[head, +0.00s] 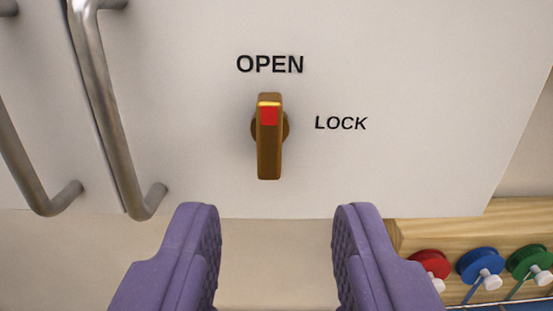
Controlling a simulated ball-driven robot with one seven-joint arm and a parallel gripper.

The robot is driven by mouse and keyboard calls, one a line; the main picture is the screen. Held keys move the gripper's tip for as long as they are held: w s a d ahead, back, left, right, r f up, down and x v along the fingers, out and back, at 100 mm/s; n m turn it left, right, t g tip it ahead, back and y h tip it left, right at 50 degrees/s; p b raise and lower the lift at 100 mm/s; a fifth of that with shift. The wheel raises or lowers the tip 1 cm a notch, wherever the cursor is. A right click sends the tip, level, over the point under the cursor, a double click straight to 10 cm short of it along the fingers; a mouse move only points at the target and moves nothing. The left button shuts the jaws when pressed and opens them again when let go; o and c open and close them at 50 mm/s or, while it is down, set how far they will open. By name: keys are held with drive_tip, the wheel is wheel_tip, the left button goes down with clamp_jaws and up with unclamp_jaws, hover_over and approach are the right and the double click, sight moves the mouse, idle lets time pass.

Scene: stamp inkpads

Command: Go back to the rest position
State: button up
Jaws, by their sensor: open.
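My gripper (277,228) is open and empty, with its two purple fingers spread apart at the bottom of the head view. Above and beyond the fingers, a brown knob (269,150) sits on a white cabinet door (420,60). The knob stands upright, and its red mark points up toward the word OPEN (270,64). The word LOCK (341,123) is to the right of the knob. The fingers appear clear of the knob.
Two metal bar handles are at the left, the nearer one (105,110) close to the knob's door. At the lower right, a wooden board (455,228) stands behind red (430,262), blue (479,262) and green (528,260) round pieces with white knobs. A beige surface shows below the door.

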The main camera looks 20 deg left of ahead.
drive_tip(key=s+d+m+g+h+b, duration=0.1)
drive_tip(key=s+d+m+h+b, duration=0.2)
drive_tip(key=s+d+b, duration=1.3)
drive_tip(key=shift+s+d+r+g+h+b, duration=0.15)
drive_tip(key=shift+s+d+g+h+b, duration=0.2)
drive_tip(key=shift+s+d+h, duration=0.55)
drive_tip(key=shift+s+a, duration=0.15)
drive_tip(key=shift+a, duration=0.05)
drive_tip(key=shift+c, duration=0.2)
